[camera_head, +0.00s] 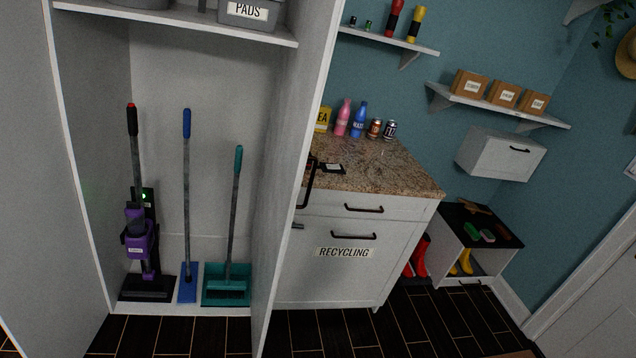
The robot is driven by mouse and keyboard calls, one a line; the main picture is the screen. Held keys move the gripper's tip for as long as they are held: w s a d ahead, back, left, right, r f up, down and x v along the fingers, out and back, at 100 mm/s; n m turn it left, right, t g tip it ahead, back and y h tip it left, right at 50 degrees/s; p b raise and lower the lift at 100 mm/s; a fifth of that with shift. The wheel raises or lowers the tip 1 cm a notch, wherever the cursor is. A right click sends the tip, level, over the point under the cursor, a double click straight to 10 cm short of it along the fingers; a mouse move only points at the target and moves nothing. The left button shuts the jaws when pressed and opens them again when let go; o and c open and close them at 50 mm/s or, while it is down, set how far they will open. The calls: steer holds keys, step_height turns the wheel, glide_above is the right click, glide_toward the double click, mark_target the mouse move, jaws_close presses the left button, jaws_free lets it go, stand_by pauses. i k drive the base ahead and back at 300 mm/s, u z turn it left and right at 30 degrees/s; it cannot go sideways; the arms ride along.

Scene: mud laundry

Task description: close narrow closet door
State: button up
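The tall white closet stands open on the left, with its inside and back wall in plain view. A pale panel (310,70) runs along its right side and sticks out toward me, seen nearly edge-on. A black bar handle (308,184) shows at the right edge of this panel, seemingly on its outer face. Another large grey-white panel (35,180) stands along the left side. I cannot tell for certain which panel is the narrow door and which is a side wall. My gripper is not in view.
Inside the closet stand a purple vacuum (140,240), a blue-handled mop (187,200) and a teal broom with dustpan (228,285). A recycling cabinet (340,270) with a granite top stands right of the closet. Dark tiled floor (440,325) is clear in front.

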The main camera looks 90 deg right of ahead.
mark_target(322, 21)
steer(key=z, duration=0.05)
steer(key=k, duration=0.45)
steer(key=z, duration=1.85)
steer(key=i, duration=1.2)
steer(key=z, duration=0.2)
